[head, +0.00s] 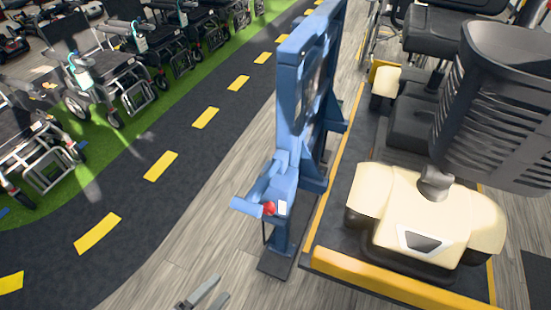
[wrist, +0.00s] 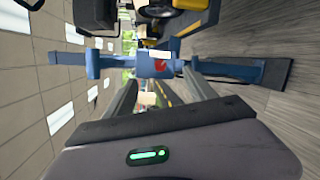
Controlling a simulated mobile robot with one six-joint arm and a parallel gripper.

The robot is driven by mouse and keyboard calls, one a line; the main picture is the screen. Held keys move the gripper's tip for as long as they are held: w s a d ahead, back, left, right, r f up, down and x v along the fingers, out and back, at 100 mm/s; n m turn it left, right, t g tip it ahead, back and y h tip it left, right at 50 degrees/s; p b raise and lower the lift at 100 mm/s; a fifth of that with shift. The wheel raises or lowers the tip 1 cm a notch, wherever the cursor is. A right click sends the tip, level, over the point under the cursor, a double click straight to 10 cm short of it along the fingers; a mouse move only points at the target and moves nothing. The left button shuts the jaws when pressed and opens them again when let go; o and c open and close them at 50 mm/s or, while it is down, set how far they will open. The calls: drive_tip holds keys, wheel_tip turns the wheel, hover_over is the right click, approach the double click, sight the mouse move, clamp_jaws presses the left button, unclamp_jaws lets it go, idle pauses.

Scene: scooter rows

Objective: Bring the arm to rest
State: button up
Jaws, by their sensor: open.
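My gripper (head: 208,295) shows at the bottom edge of the head view, with only its two grey fingers in sight, low over the wood floor. In the wrist view my gripper (wrist: 160,80) has its two fingers spread apart, with nothing held between them. The rest of my arm is out of the head view. A blue stand (head: 283,190) with a red knob (head: 269,208) and a white label is up and to the right of the fingers. In the wrist view the blue stand (wrist: 228,69) lies sideways beyond the fingertips, apart from them.
A cream scooter (head: 425,215) with a dark seat stands on a platform with a yellow edge (head: 395,285) at the right. Several wheelchairs (head: 110,75) line the green strip at the left. The dark lane (head: 130,190) with yellow dashes is clear.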

drive_tip(key=w+d+r+m+g, duration=0.3)
drive_tip(key=d+r+g, duration=0.1)
drive_tip(key=r, duration=0.3)
drive_tip(key=w+d+r+m+g+y, duration=0.1)
drive_tip(key=w+d+r+m+g, duration=0.15)
drive_tip(key=d+r+g, duration=0.35)
drive_tip(key=w+d+r+m+g, duration=0.2)
drive_tip(key=w+d+r+m, duration=0.15)
drive_tip(key=r, duration=0.45)
drive_tip(key=s+d+r+m+t+y, duration=0.2)
drive_tip(key=s+d+r+m+y, duration=0.2)
drive_tip(key=d+r+m+y, duration=0.1)
drive_tip(key=s+d+r+m+t+y, duration=0.2)
drive_tip(key=d+r+m+y, duration=0.3)
drive_tip(key=r, duration=0.5)
drive_tip(key=s+d, duration=0.1)
drive_tip(key=d, duration=0.1)
drive_tip(key=shift+s+d+r+t+y, duration=0.3)
drive_tip(key=shift+s+d, duration=0.1)
